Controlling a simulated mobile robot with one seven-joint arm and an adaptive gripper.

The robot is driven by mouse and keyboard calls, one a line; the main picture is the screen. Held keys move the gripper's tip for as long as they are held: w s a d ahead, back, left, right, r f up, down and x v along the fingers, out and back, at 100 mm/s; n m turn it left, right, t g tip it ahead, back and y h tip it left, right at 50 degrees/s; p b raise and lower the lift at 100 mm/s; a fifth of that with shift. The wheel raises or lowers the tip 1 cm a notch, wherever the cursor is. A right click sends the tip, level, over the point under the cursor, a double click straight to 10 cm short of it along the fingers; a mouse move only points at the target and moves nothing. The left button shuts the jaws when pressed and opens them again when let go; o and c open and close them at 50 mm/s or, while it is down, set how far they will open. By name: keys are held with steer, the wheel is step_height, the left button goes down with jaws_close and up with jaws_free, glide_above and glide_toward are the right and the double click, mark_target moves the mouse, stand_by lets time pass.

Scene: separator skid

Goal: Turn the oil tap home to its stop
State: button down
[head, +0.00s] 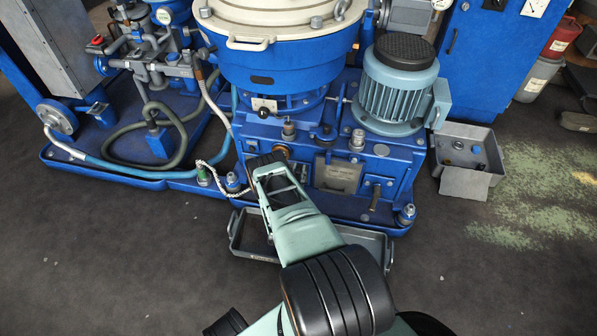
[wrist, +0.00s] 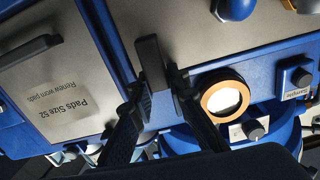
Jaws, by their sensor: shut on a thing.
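In the wrist view a dark grey bar-shaped handle (wrist: 150,57) stands out from the blue and grey front of the separator base. It appears to be the oil tap, but no label on it is readable. My gripper (wrist: 160,88) is shut on this handle, with one finger on each side. The handle's pivot and any stop cannot be made out. In the head view my gripper (head: 266,162) is at the front of the blue separator base (head: 390,165), and it hides the handle there.
Beside the handle are a copper-rimmed sight glass (wrist: 229,98), a small knob (wrist: 255,130) and a labelled sample knob (wrist: 298,77). A grey "Pads Size 52" cover (wrist: 60,90) is on the other side. A grey tray (head: 375,245) lies on the floor below.

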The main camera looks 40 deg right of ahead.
stand_by(0.3)
steer(key=m, duration=0.3)
steer(key=shift+s+d+f+m, duration=0.1)
steer(key=shift+s+d+m, duration=0.25)
steer(key=shift+m, duration=0.05)
steer(key=shift+s+d+f+m, duration=0.15)
steer(key=shift+f+m, duration=0.25)
steer(key=shift+m, duration=1.85)
steer(key=shift+s+d+f+m, duration=0.2)
steer(key=shift+f+m, duration=0.15)
steer(key=shift+m, duration=1.85)
steer(key=shift+s+d+f+m, duration=0.15)
steer(key=shift+f+m, duration=0.25)
steer(key=shift+m, duration=1.85)
steer(key=c, duration=1.8)
jaws_free()
steer(key=shift+c, duration=0.2)
steer(key=shift+r, duration=0.1)
